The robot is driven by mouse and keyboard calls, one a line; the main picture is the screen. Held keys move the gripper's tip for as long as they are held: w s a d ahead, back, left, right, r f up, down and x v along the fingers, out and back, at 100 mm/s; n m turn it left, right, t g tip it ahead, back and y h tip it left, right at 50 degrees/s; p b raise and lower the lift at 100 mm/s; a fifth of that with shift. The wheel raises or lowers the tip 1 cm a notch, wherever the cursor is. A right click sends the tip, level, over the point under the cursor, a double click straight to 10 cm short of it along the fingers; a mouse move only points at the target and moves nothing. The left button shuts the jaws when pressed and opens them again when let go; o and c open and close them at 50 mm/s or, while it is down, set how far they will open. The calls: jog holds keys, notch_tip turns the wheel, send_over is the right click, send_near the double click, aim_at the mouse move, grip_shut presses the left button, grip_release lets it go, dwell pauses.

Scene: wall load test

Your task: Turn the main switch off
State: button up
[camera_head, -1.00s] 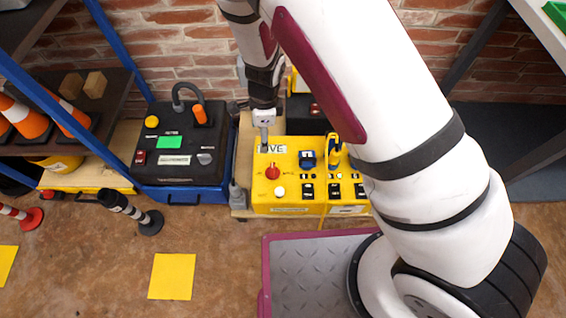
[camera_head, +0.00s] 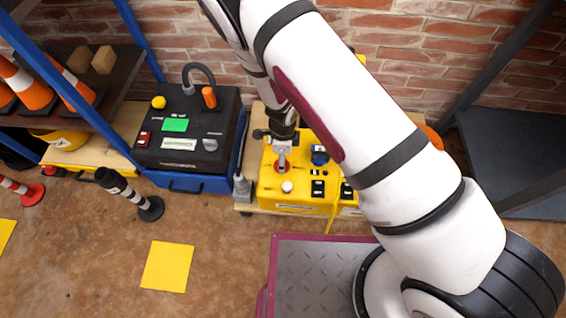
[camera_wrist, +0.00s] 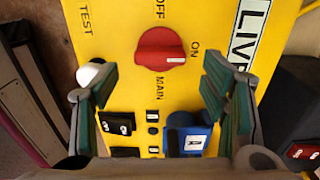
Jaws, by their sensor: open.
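The main switch is a round red knob (camera_wrist: 161,49) on a yellow panel box (camera_wrist: 115,42), with OFF, ON and MAIN lettered around it. Its white pointer mark is on the side by ON. In the head view the red knob (camera_head: 282,167) is partly hidden behind my gripper (camera_head: 282,155), which is over the yellow box (camera_head: 290,207). In the wrist view my gripper (camera_wrist: 163,90) is open, with its green-padded fingers apart on either side below the knob. Nothing is between the fingertips, and I cannot tell their height above the panel.
Near the knob are a white button (camera_wrist: 92,74), a blue plug marked A (camera_wrist: 187,136) and black rocker switches (camera_wrist: 116,123). A black-topped blue case (camera_head: 187,185) stands left of the box. A striped post (camera_head: 130,194) stands on the floor.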

jog(key=shift+f+b, duration=0.45)
jog(key=shift+f, duration=1.05)
jog(key=c, duration=1.1)
jog(key=shift+c, duration=0.2)
